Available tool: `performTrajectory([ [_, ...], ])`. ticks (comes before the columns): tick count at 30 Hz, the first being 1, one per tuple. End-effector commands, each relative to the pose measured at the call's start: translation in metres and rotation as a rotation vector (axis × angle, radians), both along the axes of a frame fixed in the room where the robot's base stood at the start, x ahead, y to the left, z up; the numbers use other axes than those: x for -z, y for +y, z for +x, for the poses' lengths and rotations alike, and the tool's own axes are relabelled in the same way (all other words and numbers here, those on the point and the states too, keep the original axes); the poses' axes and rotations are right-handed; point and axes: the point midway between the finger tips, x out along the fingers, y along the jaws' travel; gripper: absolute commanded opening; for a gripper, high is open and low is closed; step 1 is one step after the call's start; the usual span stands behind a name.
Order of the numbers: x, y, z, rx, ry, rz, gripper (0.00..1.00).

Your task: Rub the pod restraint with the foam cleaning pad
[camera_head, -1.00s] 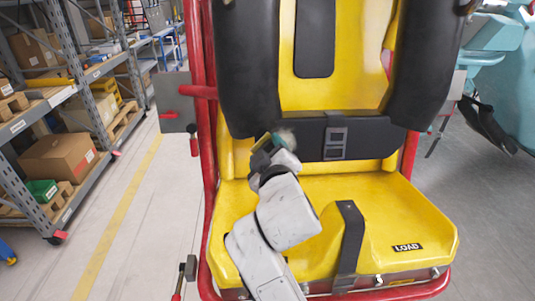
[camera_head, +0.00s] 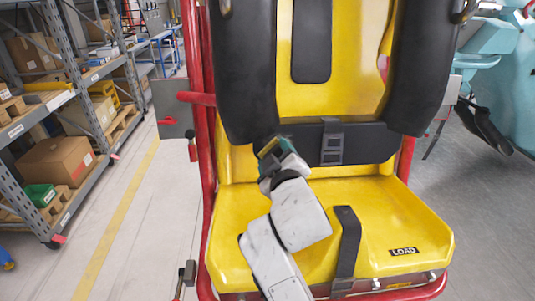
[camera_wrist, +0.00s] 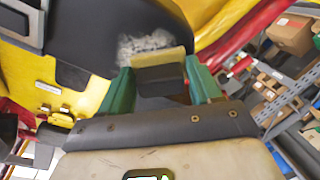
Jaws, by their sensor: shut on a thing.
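The pod restraint is black and padded, with a left pad (camera_head: 245,75) and a right pad (camera_head: 420,70) over the yellow seat. My gripper (camera_head: 277,152) is at the lower end of the left pad. In the wrist view its green fingers (camera_wrist: 160,85) are shut on the foam cleaning pad (camera_wrist: 160,68), a dark block with a yellow face. The black restraint surface (camera_wrist: 90,35) fills the upper left there. A pale, speckled patch (camera_wrist: 148,45) on it lies right at the foam's edge. I cannot tell whether the foam touches it.
A black belt with a buckle (camera_head: 332,143) crosses the seat back, and a strap (camera_head: 348,245) lies on the yellow seat (camera_head: 395,215). A red frame tube (camera_head: 204,190) runs along the left. Shelves with boxes (camera_head: 58,160) stand beyond a clear floor.

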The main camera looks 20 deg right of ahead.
Motion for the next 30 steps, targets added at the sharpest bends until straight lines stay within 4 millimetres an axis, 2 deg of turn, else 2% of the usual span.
performTrajectory([
  [3, -0.002, -0.010, -0.004, 0.002, -0.001, 0.001, 0.39],
  [13, -0.002, -0.022, -0.007, 0.002, 0.000, 0.001, 0.39],
  [24, -0.002, -0.050, -0.014, 0.002, 0.001, 0.001, 0.39],
  [30, -0.001, -0.053, -0.017, 0.001, 0.000, 0.000, 0.39],
])
